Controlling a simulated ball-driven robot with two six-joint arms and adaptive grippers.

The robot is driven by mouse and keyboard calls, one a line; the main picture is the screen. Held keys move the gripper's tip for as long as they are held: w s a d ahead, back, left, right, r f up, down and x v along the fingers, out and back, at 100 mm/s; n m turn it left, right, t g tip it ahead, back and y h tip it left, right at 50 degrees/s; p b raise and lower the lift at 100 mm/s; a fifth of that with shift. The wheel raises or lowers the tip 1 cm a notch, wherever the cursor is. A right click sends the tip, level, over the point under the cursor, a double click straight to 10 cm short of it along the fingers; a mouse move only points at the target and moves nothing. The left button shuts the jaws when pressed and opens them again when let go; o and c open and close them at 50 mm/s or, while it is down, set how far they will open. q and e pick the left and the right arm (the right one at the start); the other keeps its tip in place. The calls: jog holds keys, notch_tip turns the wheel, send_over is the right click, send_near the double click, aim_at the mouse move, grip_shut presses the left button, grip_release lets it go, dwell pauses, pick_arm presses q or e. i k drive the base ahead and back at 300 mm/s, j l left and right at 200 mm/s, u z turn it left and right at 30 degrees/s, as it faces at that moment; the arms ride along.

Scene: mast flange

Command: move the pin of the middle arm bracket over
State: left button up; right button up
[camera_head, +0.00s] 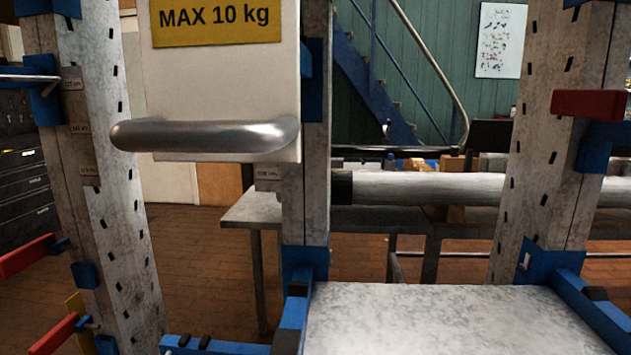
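Blue arm brackets sit on grey perforated masts. On the left mast (103,190), one blue bracket (42,100) is high up beside a metal rod. A second blue bracket (85,275) is lower, with a red bar (27,256) pointing left. Near the bottom edge another red bar (54,335) shows beside a yellow strip (78,312). On the right mast (545,170), a red bar (590,104) lies at a blue bracket (592,152). I cannot tell which bracket is the middle one or where its pin sits. Neither gripper is in view.
A white panel with a yellow MAX 10 kg label (216,22) and a thick metal handle (205,135) hangs close in front of the middle mast (305,195). A grey shelf plate (450,320) fills the lower right. A horizontal pipe (430,188) runs behind.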

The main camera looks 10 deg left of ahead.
aim_at(11, 263)
jog(key=k+u, duration=0.1)
jog(key=u, duration=0.3)
jog(key=j+u, duration=0.1)
jog(key=u, duration=0.35)
jog(key=k+j+u, duration=0.1)
jog(key=u, duration=0.3)
jog(key=k+j+u, duration=0.1)
jog(key=u, duration=0.3)
